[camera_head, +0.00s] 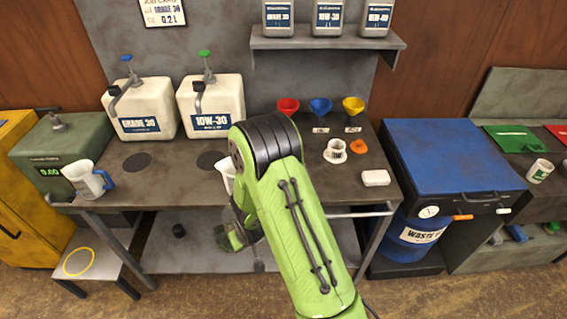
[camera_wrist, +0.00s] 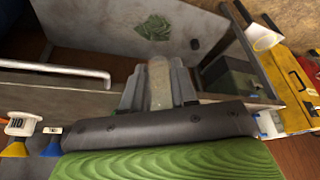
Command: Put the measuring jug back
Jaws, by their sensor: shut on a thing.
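A white measuring jug (camera_head: 86,180) with a blue handle stands upright at the bench's front left, beside the green box. My gripper (camera_wrist: 160,88) is shut on a pale translucent container (camera_wrist: 159,82), seen between its fingers in the wrist view. In the head view my green arm hides the gripper; a white rim (camera_head: 226,173), probably of the same container, shows beside the arm over the bench's front edge. I cannot tell whether it touches the bench.
Two white oil cans, GRADE 30 (camera_head: 139,108) and 10W-30 (camera_head: 211,105), stand at the back left, with dark discs before them. A low stool with a yellow ring (camera_head: 79,262) stands at the lower left. Funnels (camera_head: 321,106) and a white block (camera_head: 376,177) are right of the arm.

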